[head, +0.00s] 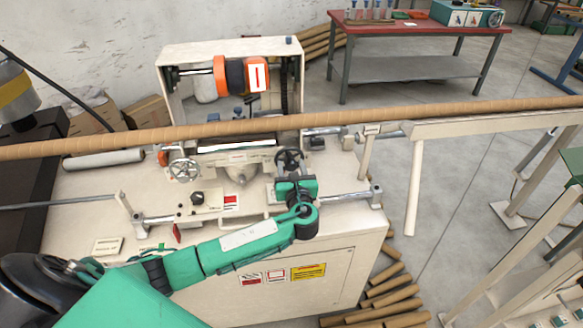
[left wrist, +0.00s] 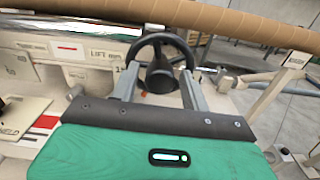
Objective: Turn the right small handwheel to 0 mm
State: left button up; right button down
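The right small handwheel (head: 289,160) is black and sits on the right of the winder's carriage. In the left wrist view, the handwheel (left wrist: 160,45) is upright ahead, with its dark hub between my fingers. My left gripper (head: 294,178) is close in front of the wheel. In the left wrist view, the fingers of the left gripper (left wrist: 159,76) are spread apart and overlap the wheel's left and right sides. Whether they touch the rim is unclear. A "LIFT mm" label (left wrist: 104,54) is left of the wheel; its reading is not legible. My right gripper is out of view.
A long cardboard tube (head: 440,112) crosses just behind the handwheel. A pale, larger handwheel (head: 184,169) is to the left. A horizontal rod (head: 345,198) runs right of my gripper to a post. Cardboard tubes (head: 388,292) lie on the floor at right.

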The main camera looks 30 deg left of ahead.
pick_arm(q)
jog(key=c, duration=0.7)
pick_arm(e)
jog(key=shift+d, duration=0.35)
